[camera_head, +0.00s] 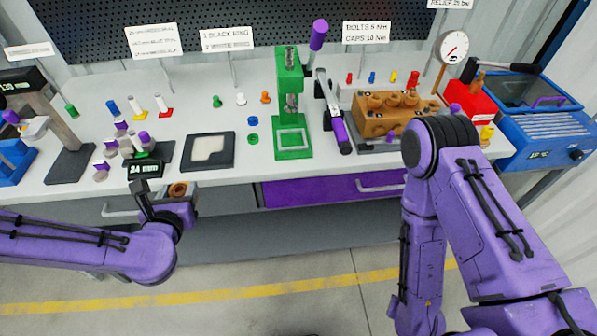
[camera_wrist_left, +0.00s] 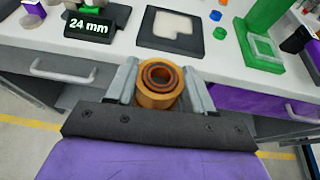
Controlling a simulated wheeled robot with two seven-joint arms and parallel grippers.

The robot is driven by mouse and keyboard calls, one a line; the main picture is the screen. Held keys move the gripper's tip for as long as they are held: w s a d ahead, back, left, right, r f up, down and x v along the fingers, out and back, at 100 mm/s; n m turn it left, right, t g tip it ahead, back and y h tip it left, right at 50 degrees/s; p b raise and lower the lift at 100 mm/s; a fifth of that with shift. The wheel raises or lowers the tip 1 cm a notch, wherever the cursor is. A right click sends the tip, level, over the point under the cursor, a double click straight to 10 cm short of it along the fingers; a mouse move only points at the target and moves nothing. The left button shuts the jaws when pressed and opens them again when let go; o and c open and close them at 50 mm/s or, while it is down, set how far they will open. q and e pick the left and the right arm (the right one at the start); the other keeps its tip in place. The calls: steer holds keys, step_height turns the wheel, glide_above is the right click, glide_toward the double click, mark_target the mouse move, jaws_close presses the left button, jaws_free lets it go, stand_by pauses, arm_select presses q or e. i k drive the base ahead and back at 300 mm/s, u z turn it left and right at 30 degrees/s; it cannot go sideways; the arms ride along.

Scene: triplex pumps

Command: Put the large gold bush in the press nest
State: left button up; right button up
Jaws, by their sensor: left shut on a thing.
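The large gold bush (camera_wrist_left: 158,84) is a thick ring held between the two grey fingers of my left gripper (camera_wrist_left: 160,92) in the left wrist view. In the head view the bush (camera_head: 178,190) shows in my left gripper (camera_head: 177,197), in front of the bench's front edge near the 24 mm display. The green press (camera_head: 289,95) stands upright on the bench, to the right of my left gripper. Its square framed base, which looks like the nest (camera_head: 291,139), appears empty. My right arm is in view, but its gripper is hidden or out of frame.
A black tray with a pale inset (camera_head: 208,151) lies left of the press. Blue and green rings (camera_head: 252,121) sit between them. A torque wrench (camera_head: 336,118) and a brown pump block (camera_head: 390,112) are right of the press. A 24 mm display (camera_head: 143,169) stands near the front edge.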

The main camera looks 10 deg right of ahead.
mark_target(292, 140)
steer(key=k, duration=0.25)
steer(key=z, duration=3.85)
steer(key=k, duration=1.65)
steer(key=u, duration=1.5)
steer(key=i, duration=0.5)
steer(key=u, duration=0.05)
